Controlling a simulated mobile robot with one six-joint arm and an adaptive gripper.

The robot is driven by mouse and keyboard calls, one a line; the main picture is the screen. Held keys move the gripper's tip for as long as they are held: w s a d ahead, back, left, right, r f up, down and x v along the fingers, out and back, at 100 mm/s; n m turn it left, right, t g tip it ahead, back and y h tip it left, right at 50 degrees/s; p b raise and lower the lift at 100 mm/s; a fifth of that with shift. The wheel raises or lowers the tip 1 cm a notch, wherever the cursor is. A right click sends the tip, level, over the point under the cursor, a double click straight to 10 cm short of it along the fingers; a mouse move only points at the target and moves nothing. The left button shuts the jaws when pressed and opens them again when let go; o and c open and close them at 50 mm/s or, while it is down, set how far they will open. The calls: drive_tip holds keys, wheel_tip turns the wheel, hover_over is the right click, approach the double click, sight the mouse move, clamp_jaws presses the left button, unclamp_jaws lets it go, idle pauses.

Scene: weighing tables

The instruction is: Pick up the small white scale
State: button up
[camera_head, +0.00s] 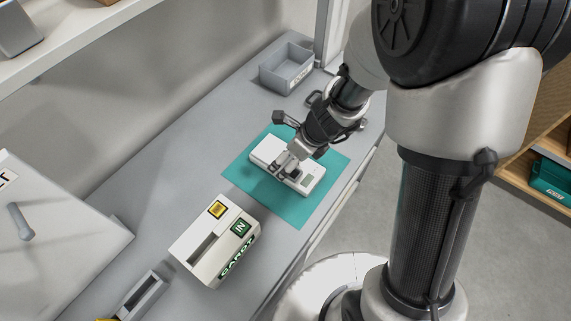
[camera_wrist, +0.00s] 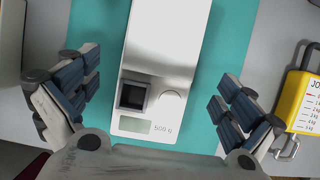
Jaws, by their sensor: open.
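The small white scale (camera_head: 312,182) lies on a teal mat (camera_head: 297,213) on the grey bench. In the wrist view the scale (camera_wrist: 165,45) runs up the middle of the picture, with a small display, a "500 g" marking, a round knob and a dark square on its near end. My gripper (camera_wrist: 158,92) is open, with one blue-padded finger on each side of the scale and teal mat showing between. In the head view my gripper (camera_head: 292,160) is directly over the scale and hides part of it.
A white box with a slot and a green "IN" label (camera_head: 215,240) stands just left of the mat. A grey open bin (camera_head: 287,66) is at the back. A yellow lock-shaped tag (camera_wrist: 302,100) lies right of the mat. A shelf (camera_head: 75,35) overhangs the upper left.

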sight(288, 160)
drive_tip(key=b+x, duration=0.2)
drive_tip(key=x, duration=0.1)
drive_tip(key=shift+f, duration=0.4)
drive_tip(key=shift+r, duration=0.1)
drive_tip(key=shift+c, duration=0.4)
drive_tip(key=c, duration=1.3)
drive_tip(key=shift+r, duration=0.1)
